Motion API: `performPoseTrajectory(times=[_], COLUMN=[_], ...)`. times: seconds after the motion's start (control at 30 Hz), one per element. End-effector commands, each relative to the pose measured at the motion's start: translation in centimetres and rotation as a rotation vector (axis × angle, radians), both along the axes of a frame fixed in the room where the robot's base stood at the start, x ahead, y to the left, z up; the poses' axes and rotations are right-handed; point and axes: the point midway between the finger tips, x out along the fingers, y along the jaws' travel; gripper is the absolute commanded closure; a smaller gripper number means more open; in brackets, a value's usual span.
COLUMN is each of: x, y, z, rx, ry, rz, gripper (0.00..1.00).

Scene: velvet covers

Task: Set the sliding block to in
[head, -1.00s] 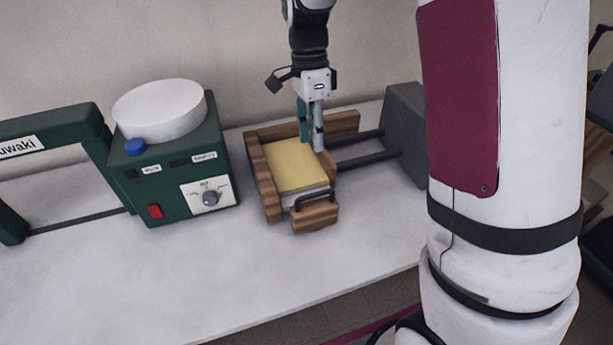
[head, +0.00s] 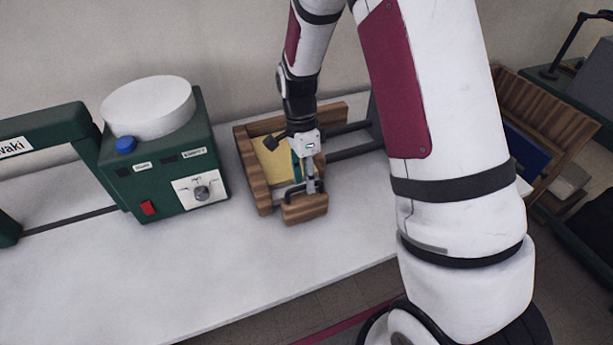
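The sliding block (head: 305,211) is a small wooden block with a dark handle at the front end of a wooden frame (head: 254,178). A yellow pad (head: 270,160) lies inside the frame, partly hidden by my gripper. My gripper (head: 309,187) points down at the handle behind the block's front, with one teal finger and one grey finger showing.
A green machine (head: 165,165) with a white round top (head: 148,105) stands close on the left. Dark rails (head: 355,152) run right from the frame, partly behind my arm. The white table (head: 200,270) is clear in front of the block.

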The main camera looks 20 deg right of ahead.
Motion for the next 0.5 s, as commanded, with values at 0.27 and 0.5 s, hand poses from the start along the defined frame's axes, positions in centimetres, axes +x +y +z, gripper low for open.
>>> performPoseTrajectory(times=[0.27,0.5], x=[0.01,0.0], y=[0.01,0.02], z=[0.01,0.02], rx=[0.0,0.0], ry=[0.0,0.0], rz=[0.0,0.0], gripper=[0.84,1.0])
